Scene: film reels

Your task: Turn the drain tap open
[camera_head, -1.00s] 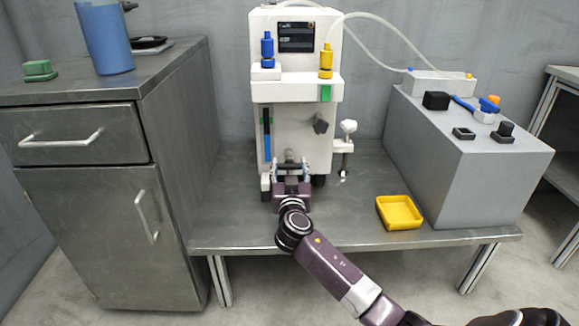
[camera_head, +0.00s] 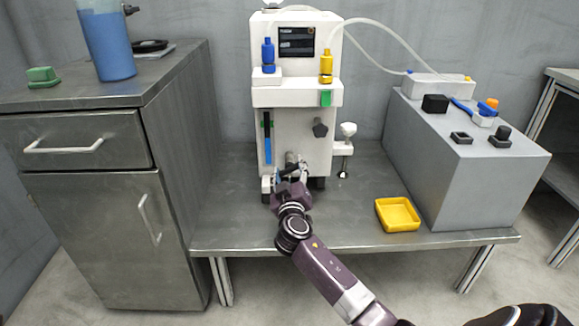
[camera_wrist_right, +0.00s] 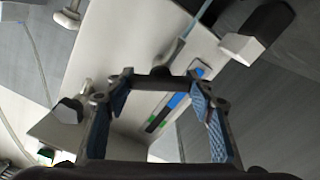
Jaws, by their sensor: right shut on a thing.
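The drain tap (camera_head: 290,157) is low on the front of the white machine (camera_head: 290,125), largely hidden by my right gripper (camera_head: 289,171) in the head view. In the right wrist view, its dark crossbar handle (camera_wrist_right: 162,84) spans between my blue-padded fingers, with a grey stem (camera_wrist_right: 173,52) behind it. My left gripper is not in view.
A yellow tray (camera_head: 397,214) lies on the metal bench (camera_head: 350,232) to the right of the gripper. A grey box (camera_head: 470,180) with several small parts stands at the right. A metal cabinet (camera_head: 85,235) stands at the left. The bench between machine and tray is clear.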

